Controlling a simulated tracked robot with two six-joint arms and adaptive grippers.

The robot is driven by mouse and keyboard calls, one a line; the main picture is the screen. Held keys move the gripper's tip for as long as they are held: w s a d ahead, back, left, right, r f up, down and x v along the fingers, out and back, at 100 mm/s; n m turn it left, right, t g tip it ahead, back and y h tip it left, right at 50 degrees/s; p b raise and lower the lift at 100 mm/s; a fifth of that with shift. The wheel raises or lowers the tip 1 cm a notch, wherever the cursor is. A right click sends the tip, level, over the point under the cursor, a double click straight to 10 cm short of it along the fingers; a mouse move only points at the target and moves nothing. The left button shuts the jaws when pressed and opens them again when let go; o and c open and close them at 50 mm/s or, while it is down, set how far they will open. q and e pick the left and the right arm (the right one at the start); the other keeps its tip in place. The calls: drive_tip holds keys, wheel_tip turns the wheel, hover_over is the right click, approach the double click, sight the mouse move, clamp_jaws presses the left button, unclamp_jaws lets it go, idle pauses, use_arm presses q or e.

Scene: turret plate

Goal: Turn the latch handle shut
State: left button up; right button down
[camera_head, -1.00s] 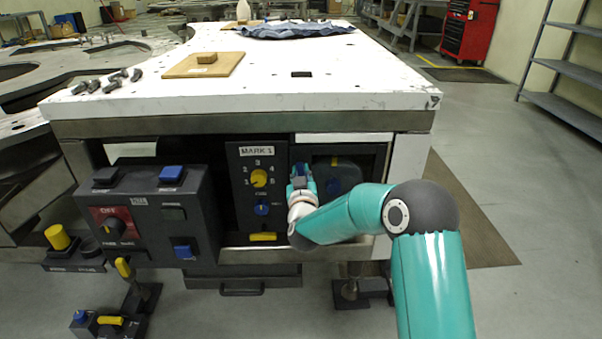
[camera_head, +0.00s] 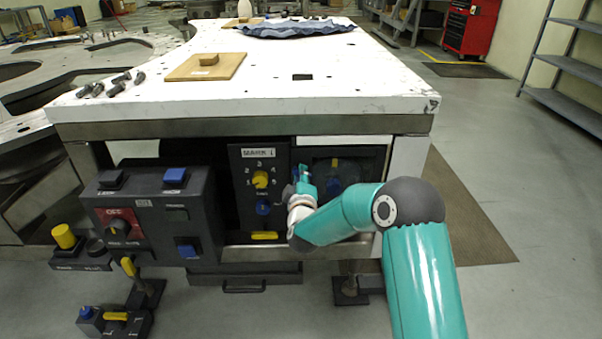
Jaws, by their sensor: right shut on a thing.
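My right gripper (camera_head: 304,180) is at the left side of a dark recessed panel (camera_head: 374,162) under the white table top. It is shut on what appears to be the latch handle, which the fingers and wrist mostly hide. Behind and to the right of the gripper, the panel bears a dark round part with a small yellow piece (camera_head: 335,163) at its top. The handle's exact angle cannot be told. My left gripper is not in view.
Left of the gripper is a MARK panel with a yellow knob (camera_head: 260,180) and a blue knob. A dark control box (camera_head: 150,215) with blue buttons juts out farther left. A wooden board (camera_head: 206,67) and blue cloth lie on the table (camera_head: 330,95). Floor at the right is clear.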

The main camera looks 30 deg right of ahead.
drive_tip(key=n, duration=0.1)
drive_tip(key=n+p, duration=0.1)
drive_tip(key=n, duration=0.3)
drive_tip(key=shift+w+a+f, duration=0.1)
drive_tip(key=shift+a+f, duration=0.1)
drive_tip(key=shift+a, duration=0.1)
drive_tip(key=shift+f+n, duration=0.1)
drive_tip(key=shift+n, duration=0.3)
drive_tip(key=c, duration=1.1)
unclamp_jaws()
drive_tip(key=shift+d, duration=0.1)
drive_tip(key=v, duration=1.2)
